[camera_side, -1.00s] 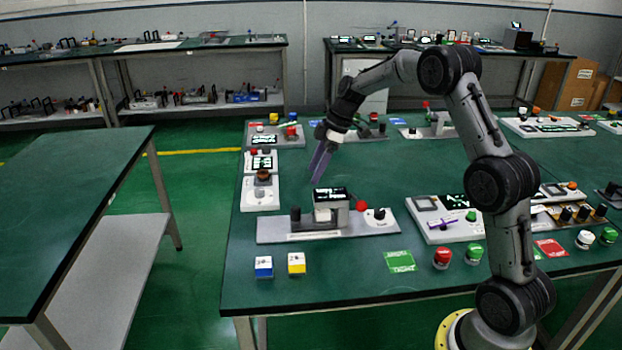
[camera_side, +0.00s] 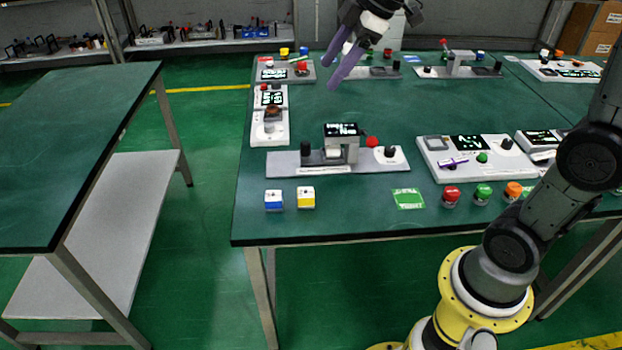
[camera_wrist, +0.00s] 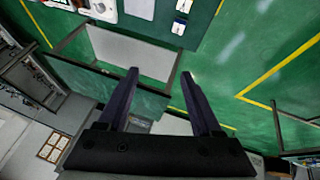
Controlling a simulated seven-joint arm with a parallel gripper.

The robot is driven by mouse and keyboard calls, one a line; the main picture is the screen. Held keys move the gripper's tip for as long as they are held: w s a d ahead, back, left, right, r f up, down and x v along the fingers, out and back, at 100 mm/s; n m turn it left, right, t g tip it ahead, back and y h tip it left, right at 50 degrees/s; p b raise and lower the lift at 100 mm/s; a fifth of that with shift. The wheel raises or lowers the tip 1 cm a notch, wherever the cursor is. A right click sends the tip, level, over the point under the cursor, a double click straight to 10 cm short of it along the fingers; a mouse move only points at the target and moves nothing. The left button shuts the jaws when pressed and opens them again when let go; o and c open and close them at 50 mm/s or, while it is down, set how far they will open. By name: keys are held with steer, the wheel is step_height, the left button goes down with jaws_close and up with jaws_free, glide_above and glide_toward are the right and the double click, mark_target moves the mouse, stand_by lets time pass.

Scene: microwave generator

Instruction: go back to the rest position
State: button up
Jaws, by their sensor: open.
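My gripper (camera_side: 341,66) is high above the back part of the green table (camera_side: 330,225) in the side view, with its two purple fingers apart and nothing between them. In the wrist view my gripper (camera_wrist: 164,75) also shows open and empty, with the floor and a lower shelf (camera_wrist: 130,55) below it. The fingers touch nothing in either view. The upper part of my arm is cut off by the top edge of the side view.
On the table stand a grey microwave generator-like device (camera_side: 342,150), a white panel (camera_side: 465,158), a blue block (camera_side: 274,200), a yellow block (camera_side: 306,198) and several coloured buttons (camera_side: 483,194). Another green table (camera_side: 75,140) stands at left. The air around my gripper is clear.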

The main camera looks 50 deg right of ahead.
steer(key=s+a+r+m, duration=0.1)
steer(key=s+a, duration=0.2)
steer(key=s, duration=0.5)
steer(key=s+f+m+h, duration=0.1)
steer(key=s+f+m, duration=0.3)
steer(key=s, duration=0.3)
steer(key=s+d+f+m+h, duration=0.1)
steer(key=s+f+m, duration=0.4)
steer(key=s, duration=0.2)
steer(key=shift+s+d+m, duration=0.15)
steer(key=shift+d+m, duration=0.05)
steer(key=shift+m, duration=0.1)
